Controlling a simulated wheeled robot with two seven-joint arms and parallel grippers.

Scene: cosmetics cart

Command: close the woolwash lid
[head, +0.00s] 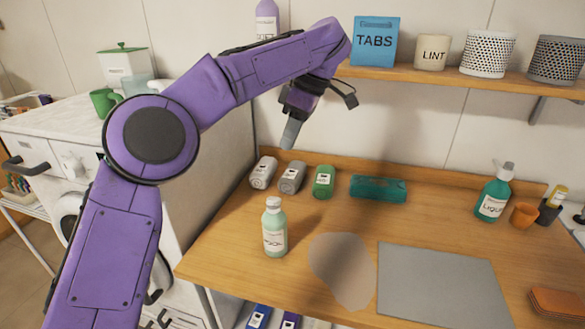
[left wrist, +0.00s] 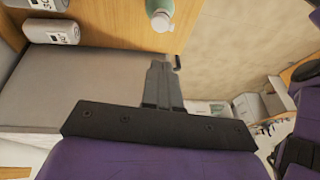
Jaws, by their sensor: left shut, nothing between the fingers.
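The woolwash bottle (head: 275,238) is pale green with a white label and stands upright on the wooden table. Its pale lid (head: 273,203) sits at the top; I cannot tell whether it is fully closed. The bottle also shows at the top edge of the left wrist view (left wrist: 160,7), cut off by the frame. My left gripper (head: 289,136) is in the air above and behind the bottle, apart from it, pointing down. Its fingers are together and empty, as the left wrist view (left wrist: 161,72) also shows. My right gripper is in neither view.
A teal pump bottle (head: 494,195) and orange cup (head: 524,214) are at right. A grey mat (head: 440,285) lies in front. A shelf (head: 460,78) hangs above.

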